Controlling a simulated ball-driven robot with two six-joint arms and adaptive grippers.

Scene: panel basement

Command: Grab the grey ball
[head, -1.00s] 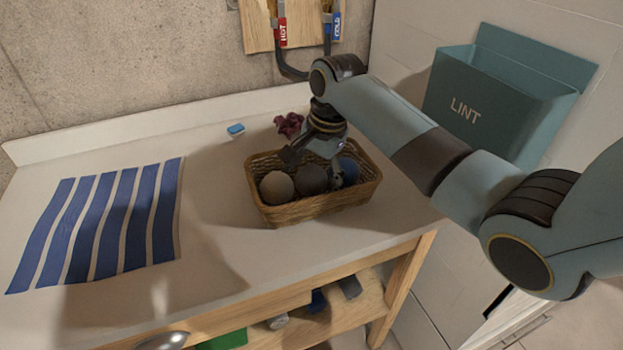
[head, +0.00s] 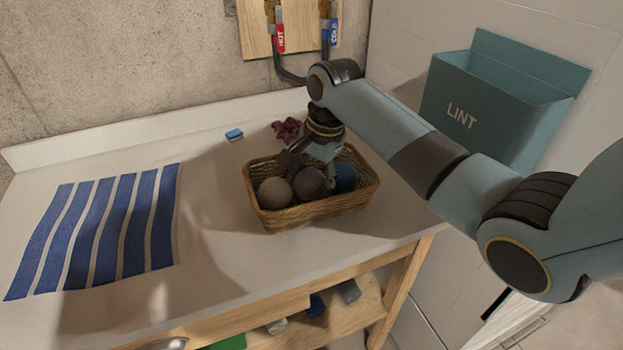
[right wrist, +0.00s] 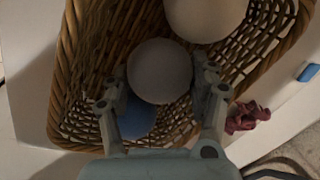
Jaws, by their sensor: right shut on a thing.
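A wicker basket (head: 290,218) stands on the white counter with three balls in it. The grey ball (head: 309,184) is in the middle, between a beige ball (head: 274,193) on the left and a blue ball (head: 346,176) on the right. My right gripper (head: 313,173) reaches down into the basket over the grey ball. In the right wrist view its two fingers (right wrist: 157,82) are shut on opposite sides of the grey ball (right wrist: 160,68). The blue ball (right wrist: 137,120) is partly hidden behind the left finger. I cannot tell whether the grey ball touches the basket floor. My left gripper is out of view.
A dark red crumpled thing (head: 287,129) and a small blue-and-white block (head: 234,134) lie behind the basket. A blue-striped cloth (head: 100,228) lies on the left. A teal LINT bin (head: 490,105) hangs on the right wall. The counter between cloth and basket is clear.

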